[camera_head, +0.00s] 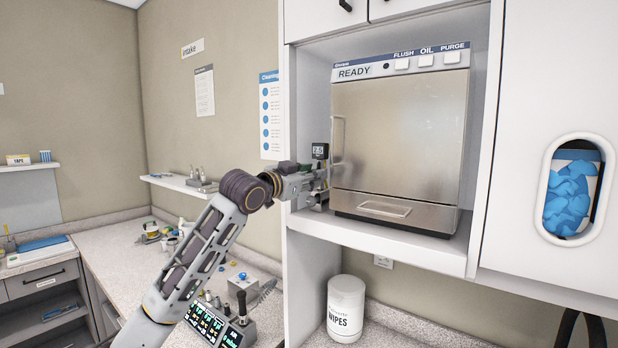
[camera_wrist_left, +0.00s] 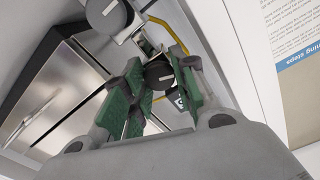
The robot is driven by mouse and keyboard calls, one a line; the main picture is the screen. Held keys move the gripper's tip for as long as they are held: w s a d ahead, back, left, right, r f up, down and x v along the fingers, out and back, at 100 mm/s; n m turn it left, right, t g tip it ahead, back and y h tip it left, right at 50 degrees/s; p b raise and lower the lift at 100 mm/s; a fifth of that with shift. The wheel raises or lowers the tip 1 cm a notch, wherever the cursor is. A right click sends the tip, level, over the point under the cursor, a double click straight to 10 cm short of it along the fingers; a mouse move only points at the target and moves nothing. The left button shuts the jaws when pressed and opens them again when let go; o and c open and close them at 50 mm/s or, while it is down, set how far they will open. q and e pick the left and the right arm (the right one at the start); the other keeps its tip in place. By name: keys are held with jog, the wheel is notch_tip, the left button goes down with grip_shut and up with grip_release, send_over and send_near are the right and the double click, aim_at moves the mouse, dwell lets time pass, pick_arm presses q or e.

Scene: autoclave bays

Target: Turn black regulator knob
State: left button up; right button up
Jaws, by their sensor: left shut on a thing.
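The black regulator knob (camera_wrist_left: 158,75) shows in the left wrist view as a dark round end between the green finger pads. My left gripper (camera_wrist_left: 157,88) is shut on it. In the head view my left gripper (camera_head: 319,182) reaches into the narrow gap left of the steel autoclave (camera_head: 400,140). The knob is hidden behind the gripper there. A small dark display (camera_head: 320,151) reading about 2.5 stands just above the gripper. My right gripper is in neither view.
The autoclave's door handle (camera_head: 338,140) is close to the right of my gripper. The white cabinet side wall (camera_head: 284,120) is close on the left. A wipes tub (camera_head: 345,308) stands on the counter below.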

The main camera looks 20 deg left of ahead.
pick_arm(q)
jog(key=shift+m, duration=0.9)
jog(key=o, duration=0.7)
jog(key=shift+s, duration=0.1)
jog(key=shift+v, duration=5.95)
